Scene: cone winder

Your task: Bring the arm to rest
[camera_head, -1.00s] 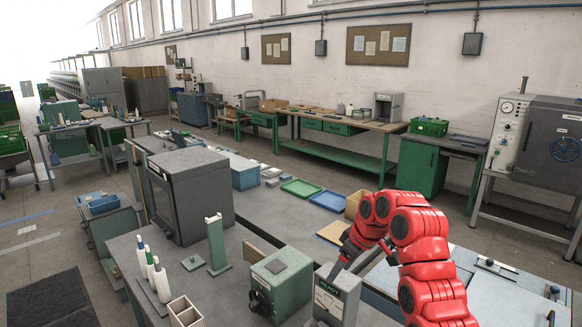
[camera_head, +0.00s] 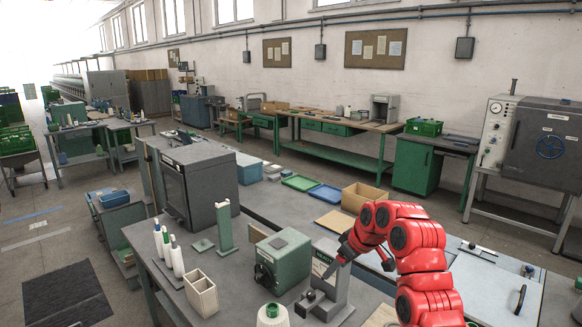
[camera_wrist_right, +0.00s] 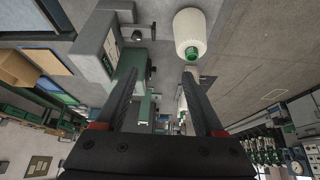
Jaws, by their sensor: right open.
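My right arm, red with dark joints, reaches in from the lower right of the head view. Its right gripper (camera_head: 358,265) points down and left, beside the upright grey device (camera_head: 336,292) on the near bench. In the right wrist view the two dark fingers of the right gripper (camera_wrist_right: 159,78) stand apart with nothing held between them. A white yarn cone with a green tip (camera_wrist_right: 191,35) shows beyond the fingers, to the right of the gap. My left gripper is not in view.
The near bench carries a green box with a knob (camera_head: 283,258), a green upright stand (camera_head: 225,228), slim bobbins (camera_head: 168,248), an open divided box (camera_head: 201,293) and a cone at the front edge (camera_head: 272,316). A cardboard box (camera_head: 362,196) and trays stand behind.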

